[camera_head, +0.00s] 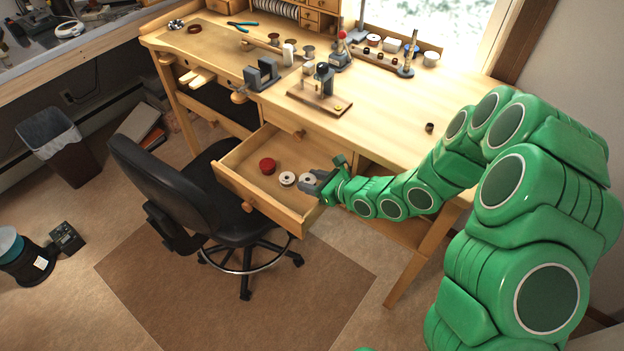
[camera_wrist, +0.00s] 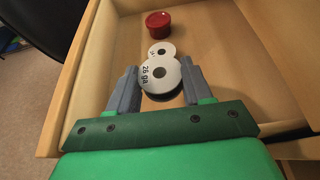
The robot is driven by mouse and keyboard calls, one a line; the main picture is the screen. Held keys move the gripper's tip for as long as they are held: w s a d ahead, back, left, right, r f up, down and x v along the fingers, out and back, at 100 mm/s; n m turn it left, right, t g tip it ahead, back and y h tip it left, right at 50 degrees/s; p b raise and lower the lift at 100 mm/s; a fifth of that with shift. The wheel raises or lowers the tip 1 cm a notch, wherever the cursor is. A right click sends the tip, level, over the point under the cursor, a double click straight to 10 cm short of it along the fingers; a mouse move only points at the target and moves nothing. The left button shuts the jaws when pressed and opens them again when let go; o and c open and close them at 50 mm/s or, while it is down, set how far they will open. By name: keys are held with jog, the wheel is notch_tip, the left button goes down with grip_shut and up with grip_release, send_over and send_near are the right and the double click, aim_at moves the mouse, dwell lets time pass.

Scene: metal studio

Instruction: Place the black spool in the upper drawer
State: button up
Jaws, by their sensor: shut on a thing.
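The black spool (camera_wrist: 160,90) has a white round label reading "26 ga" and a dark rim. My gripper (camera_wrist: 158,76) is shut on it, one finger on each side. In the head view my gripper (camera_head: 314,184) holds the spool (camera_head: 306,179) within the outline of the pulled-out drawer (camera_head: 272,212), near its right side. The drawer is wooden and hangs under the bench top. Whether the spool touches the drawer floor is hard to tell.
A white-topped spool (camera_head: 287,179) and a red round tin (camera_head: 267,165) lie in the drawer, left of the held spool. A black office chair (camera_head: 180,190) stands close to the drawer's left. The bench top (camera_head: 390,130) above holds tools. The drawer's front left part is bare.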

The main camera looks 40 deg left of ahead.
jog(key=o, duration=1)
jog(key=shift+r, duration=0.55)
jog(key=shift+v, duration=6)
